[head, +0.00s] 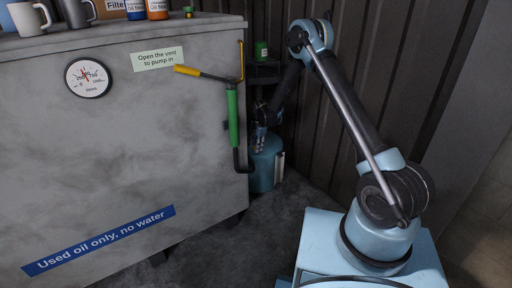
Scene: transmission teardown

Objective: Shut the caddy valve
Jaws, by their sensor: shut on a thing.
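My gripper (260,143) is at the top of the caddy, fingers pointing down. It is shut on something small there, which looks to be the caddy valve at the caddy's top. The valve is too small and too covered by the fingers for me to tell its position.
A black stand (262,70) bearing a green can (261,50) is behind my wrist. Corrugated walls close off the back. Floor in front is clear.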

